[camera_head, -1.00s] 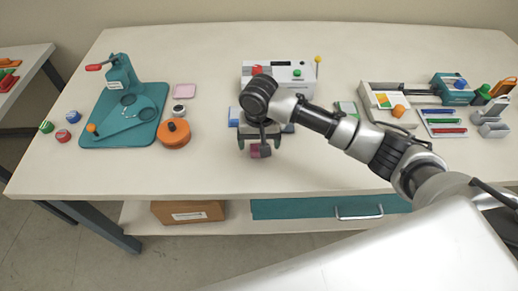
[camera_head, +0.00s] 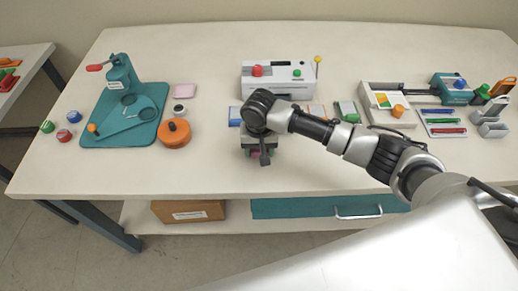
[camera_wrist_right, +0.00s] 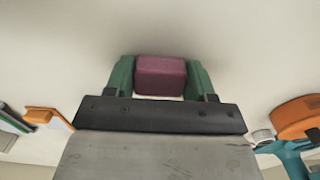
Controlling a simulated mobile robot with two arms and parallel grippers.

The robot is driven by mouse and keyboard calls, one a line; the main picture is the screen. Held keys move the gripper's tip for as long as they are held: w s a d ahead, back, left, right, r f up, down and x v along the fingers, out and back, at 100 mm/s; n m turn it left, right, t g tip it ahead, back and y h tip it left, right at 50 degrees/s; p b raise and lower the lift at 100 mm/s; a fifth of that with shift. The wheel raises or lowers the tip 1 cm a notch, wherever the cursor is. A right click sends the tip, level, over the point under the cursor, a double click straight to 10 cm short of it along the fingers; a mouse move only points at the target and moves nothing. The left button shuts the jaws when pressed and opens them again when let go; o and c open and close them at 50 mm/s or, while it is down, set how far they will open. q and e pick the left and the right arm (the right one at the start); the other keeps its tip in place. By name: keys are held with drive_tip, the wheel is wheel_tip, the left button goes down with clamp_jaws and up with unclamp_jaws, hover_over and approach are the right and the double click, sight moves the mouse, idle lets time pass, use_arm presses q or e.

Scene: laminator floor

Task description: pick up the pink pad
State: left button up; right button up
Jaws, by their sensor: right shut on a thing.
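A dark pink, block-shaped pad (camera_wrist_right: 161,76) sits between the green fingers of my right gripper (camera_wrist_right: 161,80) in the right wrist view. The fingers touch its two sides and are shut on it. In the head view my right gripper (camera_head: 261,153) is over the front middle of the table, and the pad is mostly hidden behind the wrist and fingers. I cannot tell if the pad touches the table. A paler pink flat square (camera_head: 185,90) lies apart, at the back left. My left gripper is not in view.
A white machine (camera_head: 279,83) with red and green knobs stands behind the gripper. A teal press (camera_head: 125,115) and an orange round tin (camera_head: 174,134) are to the left. A tray of coloured bars (camera_head: 442,123) is to the right. The table's front strip (camera_head: 180,175) is clear.

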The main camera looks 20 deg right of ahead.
drive_tip(key=shift+r, duration=0.55)
wheel_tip(320, 180, up, 3)
drive_tip(key=shift+w+f, duration=0.1)
drive_tip(key=s+d+r, duration=0.7)
drive_tip(key=s+d, duration=0.1)
drive_tip(key=shift+s+b, duration=0.35)
drive_tip(key=shift+b, duration=0.05)
